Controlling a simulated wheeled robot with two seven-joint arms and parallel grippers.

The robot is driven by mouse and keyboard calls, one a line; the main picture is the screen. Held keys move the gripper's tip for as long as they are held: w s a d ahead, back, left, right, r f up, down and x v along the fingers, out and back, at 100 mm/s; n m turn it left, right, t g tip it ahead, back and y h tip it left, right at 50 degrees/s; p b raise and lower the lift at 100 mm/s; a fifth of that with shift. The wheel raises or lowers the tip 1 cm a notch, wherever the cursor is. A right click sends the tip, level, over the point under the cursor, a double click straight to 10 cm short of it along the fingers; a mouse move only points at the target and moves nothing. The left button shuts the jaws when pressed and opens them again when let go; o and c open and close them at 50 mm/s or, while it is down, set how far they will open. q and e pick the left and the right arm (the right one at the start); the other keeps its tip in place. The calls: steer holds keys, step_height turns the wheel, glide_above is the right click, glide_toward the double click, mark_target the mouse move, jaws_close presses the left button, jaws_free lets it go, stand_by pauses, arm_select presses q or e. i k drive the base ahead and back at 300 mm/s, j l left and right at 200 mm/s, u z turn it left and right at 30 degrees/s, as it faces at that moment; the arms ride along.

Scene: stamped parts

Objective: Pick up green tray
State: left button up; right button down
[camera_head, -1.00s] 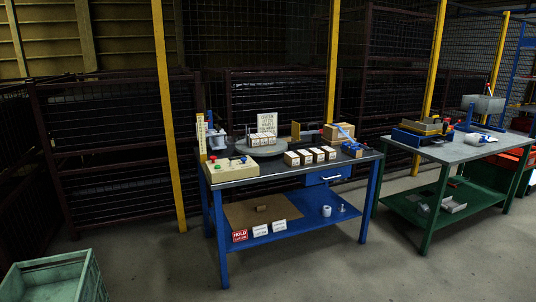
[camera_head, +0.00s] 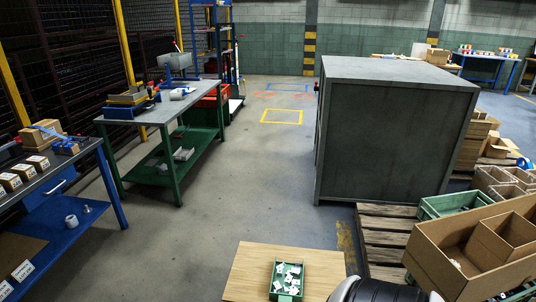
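A small green tray (camera_head: 274,283) sits on a light wooden surface (camera_head: 244,272) at the bottom centre of the head view. Several white parts lie inside it. The near end of the wooden surface is cut off by the picture's lower edge. Neither of my grippers is in view. A rounded black and white form at the bottom edge, right of the tray, is too cut off to identify.
A cardboard box with dividers (camera_head: 433,262) and a green crate (camera_head: 428,209) are at right, by wooden pallets (camera_head: 380,239). A large grey cabinet (camera_head: 390,130) stands behind. Workbenches (camera_head: 113,140) line the left. Open floor lies between.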

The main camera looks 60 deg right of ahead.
mark_target(287, 279)
steer(key=z, duration=2)
steer(key=i+l+u, duration=0.1)
steer(key=u, duration=0.35)
steer(key=l+u, duration=0.15)
steer(key=u, duration=0.35)
steer(key=i+l+u, duration=0.1)
steer(key=u, duration=0.35)
